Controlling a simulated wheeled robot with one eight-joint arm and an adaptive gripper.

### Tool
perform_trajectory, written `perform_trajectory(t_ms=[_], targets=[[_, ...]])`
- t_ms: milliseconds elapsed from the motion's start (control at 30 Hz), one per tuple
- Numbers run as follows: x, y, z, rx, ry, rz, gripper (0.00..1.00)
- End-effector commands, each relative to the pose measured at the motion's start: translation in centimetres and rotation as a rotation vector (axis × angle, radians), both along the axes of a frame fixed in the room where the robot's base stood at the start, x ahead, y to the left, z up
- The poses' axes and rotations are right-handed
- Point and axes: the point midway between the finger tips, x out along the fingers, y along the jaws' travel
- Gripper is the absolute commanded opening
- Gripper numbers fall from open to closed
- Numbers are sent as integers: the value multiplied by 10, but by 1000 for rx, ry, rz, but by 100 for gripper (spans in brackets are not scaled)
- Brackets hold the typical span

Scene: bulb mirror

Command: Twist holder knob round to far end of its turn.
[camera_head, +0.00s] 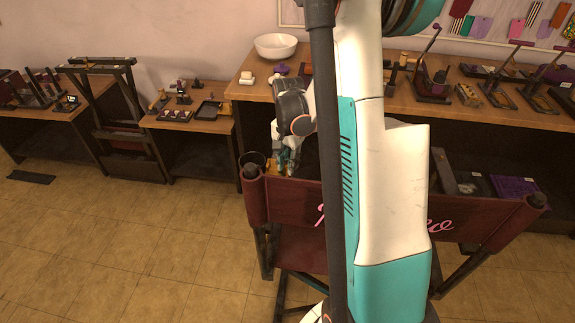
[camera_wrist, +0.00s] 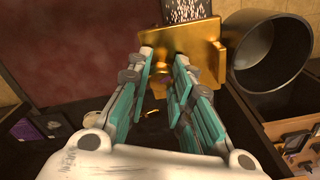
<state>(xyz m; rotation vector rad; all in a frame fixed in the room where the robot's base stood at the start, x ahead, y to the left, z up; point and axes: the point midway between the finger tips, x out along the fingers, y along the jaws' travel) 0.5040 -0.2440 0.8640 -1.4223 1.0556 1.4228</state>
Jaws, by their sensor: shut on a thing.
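A gold holder plate (camera_wrist: 205,60) stands upright at the top middle of the wrist view. The gold knob (camera_wrist: 160,77) shows in part between the teal fingers in front of the plate. My gripper (camera_wrist: 164,68) is shut on the knob, with one finger on each side of it. The fingers hide much of the knob, so its turn angle cannot be told. In the head view my gripper (camera_head: 288,158) is small, low in front of the bench and just behind the chair back, with a bit of gold beside it.
A dark open cylinder (camera_wrist: 268,50) stands right of the plate. A folding chair with a dark red back (camera_head: 290,208) is close in front. The wooden bench (camera_head: 250,92) behind carries a white bowl (camera_head: 276,45) and several small items.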

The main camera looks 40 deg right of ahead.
Motion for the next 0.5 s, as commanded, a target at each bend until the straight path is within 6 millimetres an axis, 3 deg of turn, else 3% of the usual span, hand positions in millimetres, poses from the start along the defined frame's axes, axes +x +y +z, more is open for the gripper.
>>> perform_trajectory(t_ms=[200, 500], targets=[[0, 0, -1, 0, 0, 215, 0], [0, 0, -1, 0, 0, 404, 0]])
